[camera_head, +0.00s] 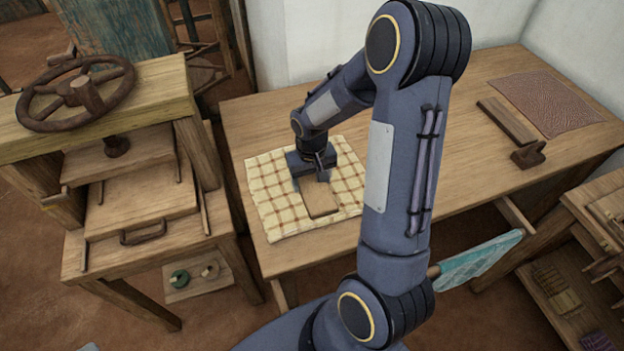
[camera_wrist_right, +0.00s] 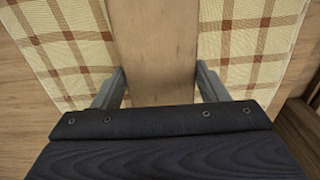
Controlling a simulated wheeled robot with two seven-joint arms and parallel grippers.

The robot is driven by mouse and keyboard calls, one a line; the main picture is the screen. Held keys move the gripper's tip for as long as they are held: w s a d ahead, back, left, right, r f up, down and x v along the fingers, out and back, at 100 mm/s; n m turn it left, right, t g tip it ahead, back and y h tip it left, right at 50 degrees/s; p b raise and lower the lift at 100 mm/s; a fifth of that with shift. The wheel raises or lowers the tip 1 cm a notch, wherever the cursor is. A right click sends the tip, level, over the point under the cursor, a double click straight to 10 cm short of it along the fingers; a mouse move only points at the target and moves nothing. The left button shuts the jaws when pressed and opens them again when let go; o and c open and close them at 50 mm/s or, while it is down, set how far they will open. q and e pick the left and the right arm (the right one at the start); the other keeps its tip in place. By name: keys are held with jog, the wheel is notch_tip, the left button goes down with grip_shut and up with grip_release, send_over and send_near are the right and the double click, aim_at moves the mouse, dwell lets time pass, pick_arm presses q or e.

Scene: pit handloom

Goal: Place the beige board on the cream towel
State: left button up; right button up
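The cream towel (camera_head: 267,205), checked in brown, lies flat at the left end of the wooden table. The beige board (camera_head: 321,203) is a plain flat piece over the towel, and it fills the middle of the right wrist view (camera_wrist_right: 155,45). My right gripper (camera_head: 312,180) reaches down at the board's far end. In the right wrist view its two fingers (camera_wrist_right: 160,85) stand on either side of the board, close to its edges. Whether they press on it cannot be told. The board looks flat on or just above the towel. My left gripper is not in view.
The wooden table (camera_head: 440,170) holds a brown bar (camera_head: 506,121), a reddish patterned cloth (camera_head: 550,102) and a small dark block (camera_head: 527,154) at the right. A wooden press with a handwheel (camera_head: 78,92) stands left of the table. The table's middle is clear behind my right arm.

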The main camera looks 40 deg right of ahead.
aim_at(311, 181)
jog(key=o, duration=0.4)
jog(key=shift+s+a+f, duration=0.15)
jog(key=shift+s+f, duration=0.2)
jog(key=shift+f, duration=0.25)
jog(key=shift+r, duration=0.2)
jog(key=shift+o, duration=0.3)
jog(key=shift+w+r+p, duration=0.35)
jog(key=shift+r+p, duration=0.25)
jog(key=shift+r, duration=0.2)
notch_tip(311, 181, up, 10)
jog(key=s+a+r+n+t+y, duration=0.1)
jog(key=s+a+r, duration=0.3)
jog(key=s, duration=0.4)
jog(key=s+a+r+n+t+y, duration=0.1)
jog(key=s+a+r+t+y, duration=0.1)
jog(key=s+a+r+t, duration=0.2)
jog(key=s+a, duration=0.3)
jog(key=s, duration=0.1)
jog(key=shift+a+r+y+p, duration=0.3)
jog(key=shift+r+y+p, duration=0.05)
jog(key=shift+y, duration=0.05)
